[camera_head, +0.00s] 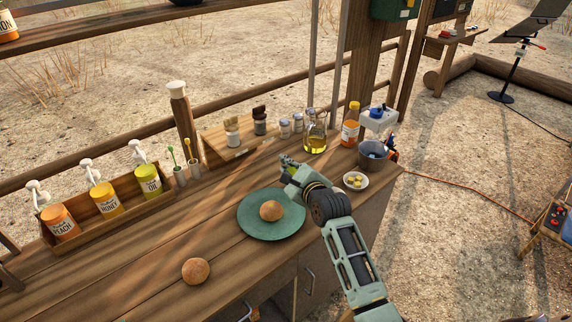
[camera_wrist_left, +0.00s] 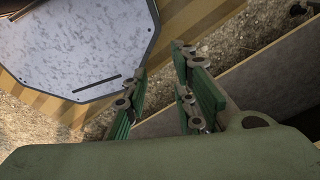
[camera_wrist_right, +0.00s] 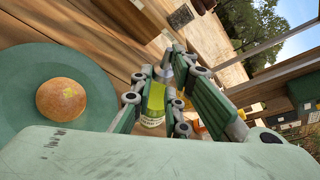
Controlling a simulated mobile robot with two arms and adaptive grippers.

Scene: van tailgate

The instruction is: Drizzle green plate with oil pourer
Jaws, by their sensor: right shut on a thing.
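The green plate (camera_head: 256,226) lies on the wooden counter with a round bun (camera_head: 270,210) on it. Plate (camera_wrist_right: 98,108) and bun (camera_wrist_right: 61,99) also show in the right wrist view, the bun with a small yellowish patch on top. My right gripper (camera_head: 290,168) is beyond the plate's far edge, shut on a small green bottle with a pale label (camera_wrist_right: 153,107), apparently the oil pourer; the fingers partly hide it. A glass bottle of yellow oil (camera_head: 315,143) stands behind. My left gripper (camera_wrist_left: 163,85) is open and empty, outside the head view.
A second bun (camera_head: 196,271) lies on the counter in front. A wooden box (camera_head: 93,232) with pump bottles is at left. Shakers, an orange bottle (camera_head: 351,127), a grey pot (camera_head: 373,158) and a small white bowl (camera_head: 364,182) stand near the right end.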

